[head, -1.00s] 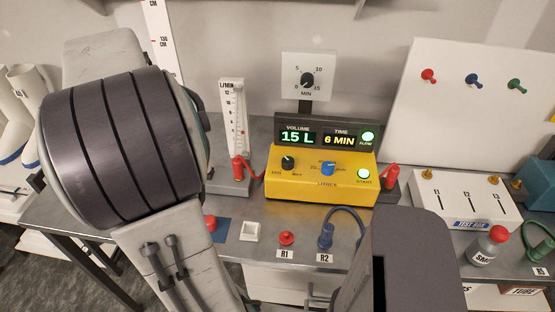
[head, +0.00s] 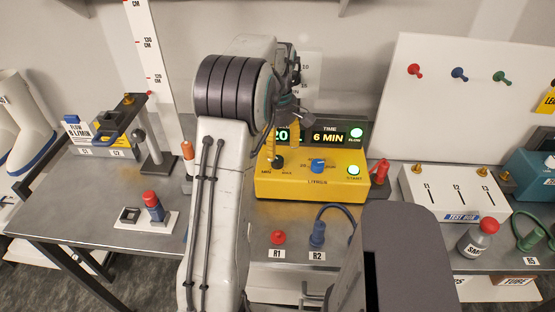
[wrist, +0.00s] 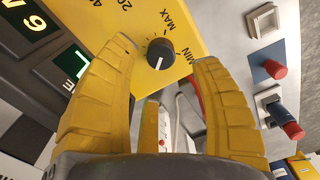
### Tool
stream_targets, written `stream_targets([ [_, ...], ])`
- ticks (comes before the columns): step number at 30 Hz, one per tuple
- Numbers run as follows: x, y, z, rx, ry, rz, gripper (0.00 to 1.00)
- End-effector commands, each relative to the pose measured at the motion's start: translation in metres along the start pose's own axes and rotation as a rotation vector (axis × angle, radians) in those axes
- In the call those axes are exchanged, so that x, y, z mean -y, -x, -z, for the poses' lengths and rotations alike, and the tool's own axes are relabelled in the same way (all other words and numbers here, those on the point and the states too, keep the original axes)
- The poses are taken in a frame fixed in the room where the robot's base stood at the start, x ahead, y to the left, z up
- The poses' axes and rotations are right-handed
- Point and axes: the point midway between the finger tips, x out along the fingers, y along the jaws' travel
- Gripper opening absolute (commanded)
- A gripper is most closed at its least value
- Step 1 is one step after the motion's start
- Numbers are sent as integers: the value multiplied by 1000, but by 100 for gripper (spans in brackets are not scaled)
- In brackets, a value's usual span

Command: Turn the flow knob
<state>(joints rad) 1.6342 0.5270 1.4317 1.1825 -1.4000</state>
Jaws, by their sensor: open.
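The flow knob, a small black knob (wrist: 160,53) with MIN and MAX marks, sits on the front of the yellow pump box (head: 330,185). It also shows in the head view (head: 278,162), just below my gripper (head: 275,147). In the wrist view my gripper (wrist: 163,54) is open, its two yellow fingers apart on either side of the knob. The knob's white pointer line points down in the wrist view. The display (head: 328,137) reads 6 MIN; the volume reading is partly hidden by my arm.
A blue knob (head: 317,165) and lit green START button (head: 353,170) share the panel. The white test box (head: 455,195) and sample bottle (head: 478,240) stand right. A sensor stand (head: 155,150) is left.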

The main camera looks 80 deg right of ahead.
Motion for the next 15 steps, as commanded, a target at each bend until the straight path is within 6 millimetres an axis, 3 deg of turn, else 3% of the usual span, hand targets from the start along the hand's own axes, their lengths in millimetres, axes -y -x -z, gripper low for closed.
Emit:
stream_targets([
  [9,1,-39,1,1,0,3,59],
  [15,1,-53,1,0,0,2,59],
])
